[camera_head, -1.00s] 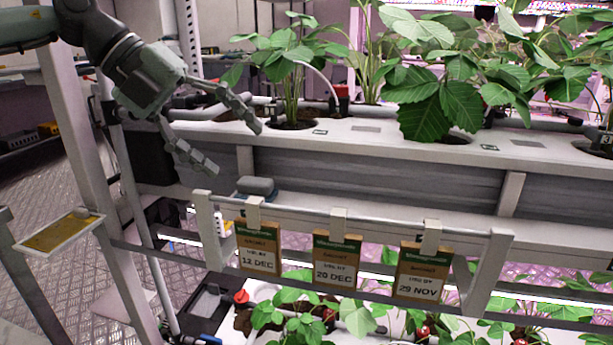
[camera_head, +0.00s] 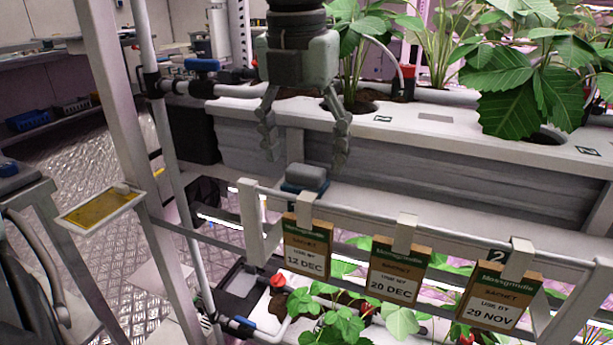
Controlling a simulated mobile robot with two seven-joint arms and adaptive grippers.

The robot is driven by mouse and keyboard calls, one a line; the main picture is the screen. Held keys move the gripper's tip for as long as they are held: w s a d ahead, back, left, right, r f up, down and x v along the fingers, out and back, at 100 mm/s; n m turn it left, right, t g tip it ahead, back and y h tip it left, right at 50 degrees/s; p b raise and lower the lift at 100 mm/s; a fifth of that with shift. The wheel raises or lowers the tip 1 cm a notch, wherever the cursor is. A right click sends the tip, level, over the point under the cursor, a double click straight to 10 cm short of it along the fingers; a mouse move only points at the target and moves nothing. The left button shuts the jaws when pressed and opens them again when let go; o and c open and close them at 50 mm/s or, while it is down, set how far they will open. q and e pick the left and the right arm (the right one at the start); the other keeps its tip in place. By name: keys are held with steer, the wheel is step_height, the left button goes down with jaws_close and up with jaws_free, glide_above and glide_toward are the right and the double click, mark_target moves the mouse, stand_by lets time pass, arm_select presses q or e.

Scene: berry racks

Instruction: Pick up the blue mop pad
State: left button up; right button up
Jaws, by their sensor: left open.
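The blue mop pad (camera_head: 304,187) appears as a small block with a grey top and a blue lower part, on the ledge behind the tag rail. My left gripper (camera_head: 306,160) points straight down just above it, in front of the upper planter. Its two fingers are spread and empty, one toward each side of the pad, and I see no contact. The rail partly hides the pad's lower front. My right gripper is not in view.
Three hanging date tags (camera_head: 400,270) line the white rail (camera_head: 380,216) in front of the pad. Leafy plants (camera_head: 515,85) fill the upper planter (camera_head: 440,135) to the right. A rack post (camera_head: 120,130) and a yellow sticky card (camera_head: 100,207) stand at left.

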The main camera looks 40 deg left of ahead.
arm_select(q)
steer(key=shift+w+f, duration=0.1)
steer(key=shift+f, duration=0.8)
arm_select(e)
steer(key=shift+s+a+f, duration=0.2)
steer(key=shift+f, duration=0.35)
arm_select(q)
steer(key=shift+c, duration=0.3)
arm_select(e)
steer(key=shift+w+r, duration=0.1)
arm_select(q)
steer(key=c, duration=1)
steer(key=shift+c, duration=0.2)
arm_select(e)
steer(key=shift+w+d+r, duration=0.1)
arm_select(q)
steer(key=shift+w+r, duration=0.1)
steer(key=shift+r, duration=0.05)
